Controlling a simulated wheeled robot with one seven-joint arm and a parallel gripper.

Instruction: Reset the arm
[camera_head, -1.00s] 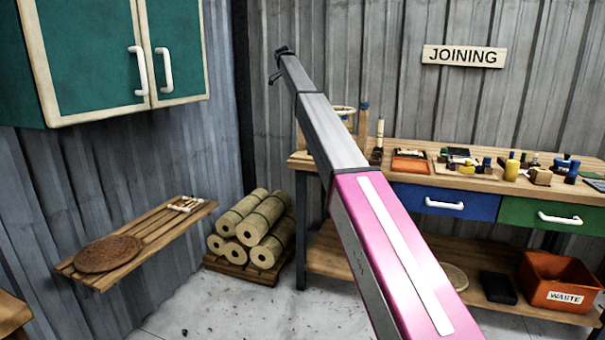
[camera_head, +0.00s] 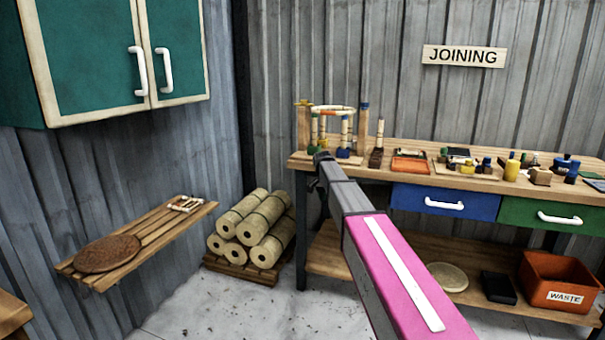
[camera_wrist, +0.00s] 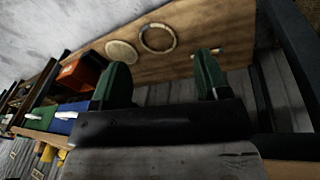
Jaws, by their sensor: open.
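My arm reaches forward from the lower right in the head view, with a grey forearm and a pink upper link. My gripper (camera_head: 318,170) is small and dark at its far end, in front of the left part of the workbench. In the wrist view my gripper (camera_wrist: 160,82) shows two green fingers set wide apart, with nothing between them. The fingers appear against the bench's lower shelf (camera_wrist: 218,25). A round disc (camera_wrist: 122,54) and a ring (camera_wrist: 158,38) lie on that shelf, beyond the fingers.
The workbench (camera_head: 405,176) carries a rattan frame (camera_head: 333,110), tools and jars. Blue (camera_head: 445,202) and green (camera_head: 552,216) drawers are closed. An orange waste bin (camera_head: 560,282) sits on the lower shelf. Rattan rolls (camera_head: 252,230) and a wall shelf (camera_head: 140,240) are left. The floor between is clear.

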